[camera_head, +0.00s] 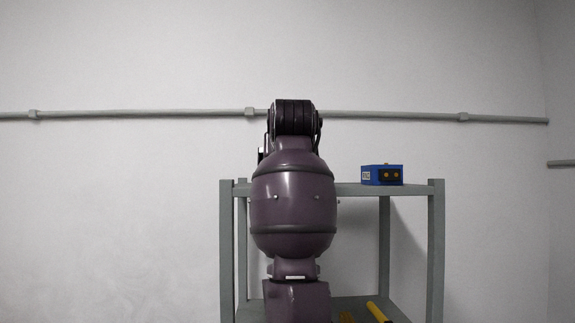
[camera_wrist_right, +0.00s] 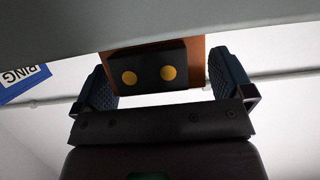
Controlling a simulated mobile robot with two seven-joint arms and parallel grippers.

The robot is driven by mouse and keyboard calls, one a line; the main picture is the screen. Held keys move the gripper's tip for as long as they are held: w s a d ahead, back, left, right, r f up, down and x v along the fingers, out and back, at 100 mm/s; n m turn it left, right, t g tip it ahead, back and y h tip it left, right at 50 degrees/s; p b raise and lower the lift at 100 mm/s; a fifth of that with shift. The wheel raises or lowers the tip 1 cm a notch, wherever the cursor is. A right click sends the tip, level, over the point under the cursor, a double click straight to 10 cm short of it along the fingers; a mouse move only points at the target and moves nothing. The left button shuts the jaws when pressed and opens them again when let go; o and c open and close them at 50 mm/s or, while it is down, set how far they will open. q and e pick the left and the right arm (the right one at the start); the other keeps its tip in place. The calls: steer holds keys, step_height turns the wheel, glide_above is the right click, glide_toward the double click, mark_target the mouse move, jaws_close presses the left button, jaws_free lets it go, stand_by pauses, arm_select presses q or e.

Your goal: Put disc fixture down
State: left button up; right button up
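The disc fixture, an orange block with a dark face (camera_wrist_right: 148,66) bearing two yellow dots, shows in the right wrist view, which looks turned upside down. It appears to rest against the grey shelf board (camera_wrist_right: 180,18). My right gripper (camera_wrist_right: 163,75) is open, its two ridged fingers apart. The left-hand finger overlaps the block's edge from in front, and a narrow gap shows at the other side, so the block looks to be just beyond the fingertips. In the head view my purple arm (camera_head: 292,205) hides this gripper and the fixture. My left gripper is out of view.
A yellow object (camera_head: 378,312) lies on the lower shelf. A pipe (camera_head: 400,116) crosses the wall.

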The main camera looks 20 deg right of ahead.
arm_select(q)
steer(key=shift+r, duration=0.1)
arm_select(e)
steer(key=shift+s+r, duration=0.1)
steer(key=shift+r, duration=0.1)
arm_select(q)
steer(key=b, duration=0.1)
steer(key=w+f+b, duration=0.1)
steer(key=b, duration=0.1)
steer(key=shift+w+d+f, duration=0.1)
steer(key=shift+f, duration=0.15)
arm_select(e)
steer(key=v, duration=1.1)
steer(key=shift+s+a, duration=0.2)
steer(key=shift+s, duration=0.2)
